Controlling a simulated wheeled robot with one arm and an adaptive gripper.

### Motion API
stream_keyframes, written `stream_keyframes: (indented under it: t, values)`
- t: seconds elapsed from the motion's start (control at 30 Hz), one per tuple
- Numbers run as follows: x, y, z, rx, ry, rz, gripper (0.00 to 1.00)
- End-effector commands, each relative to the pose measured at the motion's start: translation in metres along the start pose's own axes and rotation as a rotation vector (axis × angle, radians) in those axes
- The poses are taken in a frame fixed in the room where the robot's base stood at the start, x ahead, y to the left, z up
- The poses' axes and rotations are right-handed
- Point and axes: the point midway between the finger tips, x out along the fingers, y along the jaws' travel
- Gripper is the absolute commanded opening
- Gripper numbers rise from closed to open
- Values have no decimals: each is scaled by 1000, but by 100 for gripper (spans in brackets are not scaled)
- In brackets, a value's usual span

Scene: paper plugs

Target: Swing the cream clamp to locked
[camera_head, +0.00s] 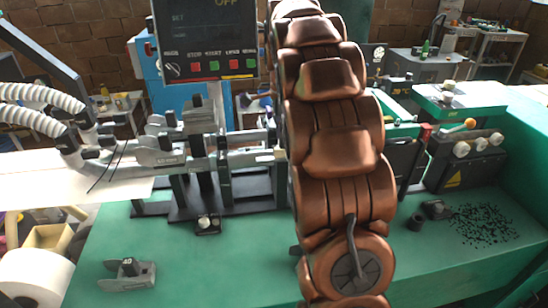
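I cannot pick out a cream clamp for certain; my copper-coloured arm stands across the middle of the view and hides part of the machine. A small pale knob on a black block (207,222) sits at the front foot of the metal mechanism (195,150) left of my arm. Several cream round knobs (462,149) sit on a dark box to the right. Whether any of these belongs to the clamp I cannot tell. My gripper is not in view.
A control panel (208,40) with coloured buttons stands above the mechanism. White hoses (35,105) and a pale paper strip (70,185) are at left. A grey part marked 40 (128,273) lies on the green bench (190,275). Black bits (485,224) are scattered at right.

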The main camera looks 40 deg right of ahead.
Motion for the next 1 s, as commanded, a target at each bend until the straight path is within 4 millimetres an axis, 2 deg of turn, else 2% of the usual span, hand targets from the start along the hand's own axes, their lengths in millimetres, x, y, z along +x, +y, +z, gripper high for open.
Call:
stream_keyframes:
  t: [0.53,1.0]
  values:
    - [6,0,0,0,0,0,38]
    - [25,-1,0,0,1,-2,38]
